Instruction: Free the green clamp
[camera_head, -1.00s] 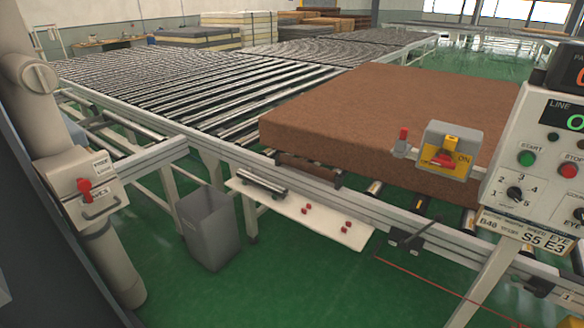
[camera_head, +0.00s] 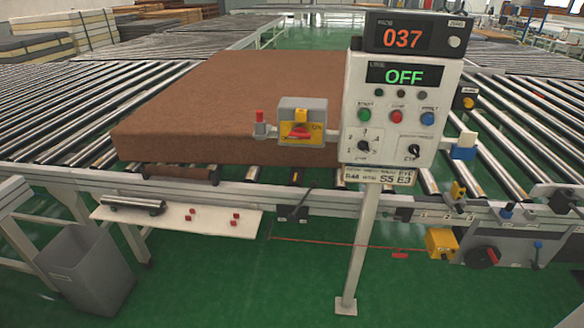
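I cannot make out a green clamp in view. The only green part I can make out close by is the round start button (camera_head: 364,115) on the control panel (camera_head: 388,145). On the right, the conveyor rail (camera_head: 425,212) carries small fittings: a yellow one (camera_head: 458,190), a blue one (camera_head: 507,211) and a dark one (camera_head: 563,200). Below it is a grey unit (camera_head: 510,249) with a yellow block (camera_head: 440,243), a red-and-black knob (camera_head: 483,257) and a blue lever (camera_head: 537,248). My gripper is not in view.
The panel reads 037 and OFF and stands on a post (camera_head: 360,250). A switch box (camera_head: 302,122) with a red handle is beside it. A brown mattress slab (camera_head: 200,100) lies on the rollers. A shelf (camera_head: 178,217) and grey bin (camera_head: 88,272) are at front left.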

